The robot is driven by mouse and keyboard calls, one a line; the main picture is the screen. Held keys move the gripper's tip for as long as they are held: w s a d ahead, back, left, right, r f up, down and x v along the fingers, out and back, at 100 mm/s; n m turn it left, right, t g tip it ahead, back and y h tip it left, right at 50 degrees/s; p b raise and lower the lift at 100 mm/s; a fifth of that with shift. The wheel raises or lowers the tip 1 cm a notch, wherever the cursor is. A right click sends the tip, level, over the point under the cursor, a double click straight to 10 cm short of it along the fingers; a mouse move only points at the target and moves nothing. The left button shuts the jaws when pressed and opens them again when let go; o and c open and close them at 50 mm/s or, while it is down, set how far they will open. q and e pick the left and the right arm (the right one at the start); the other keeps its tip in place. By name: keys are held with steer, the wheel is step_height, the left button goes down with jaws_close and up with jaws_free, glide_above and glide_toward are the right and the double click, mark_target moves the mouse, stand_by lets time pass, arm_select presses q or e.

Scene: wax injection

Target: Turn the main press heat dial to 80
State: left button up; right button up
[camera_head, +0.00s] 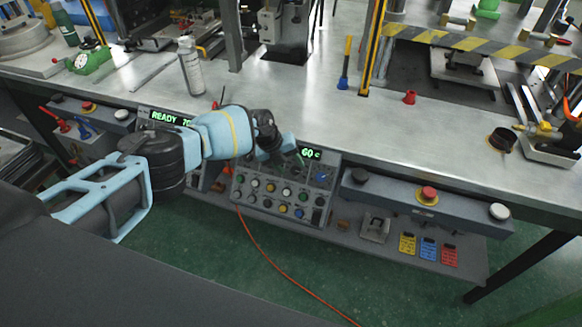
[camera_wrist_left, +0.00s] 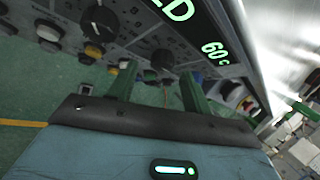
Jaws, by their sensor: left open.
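My left gripper (camera_head: 290,162) reaches over the sloped control panel (camera_head: 238,192), beside the green display (camera_head: 310,153) reading "60 c". In the left wrist view its two green fingers (camera_wrist_left: 158,84) are apart and empty. A black round dial (camera_wrist_left: 163,59) with scale marks around it lies just past the fingertips, roughly between them. I cannot tell whether the fingers touch it. The display (camera_wrist_left: 214,51) reads "60 c" here too. Which dial is the main press heat dial is not readable. In the head view my gripper hides part of the panel. My right gripper is not in view.
A dial with a yellow part (camera_wrist_left: 94,50) and a blue knob (camera_wrist_left: 197,77) sit close to the fingers. Several buttons fill the lower panel. A red button (camera_head: 428,194) is right of it. A spray bottle (camera_head: 190,68) stands on the bench behind. An orange cable (camera_head: 262,250) crosses the floor.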

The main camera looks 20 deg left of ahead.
arm_select(q)
steer(key=p+v, duration=0.1)
steer(key=v, duration=0.5)
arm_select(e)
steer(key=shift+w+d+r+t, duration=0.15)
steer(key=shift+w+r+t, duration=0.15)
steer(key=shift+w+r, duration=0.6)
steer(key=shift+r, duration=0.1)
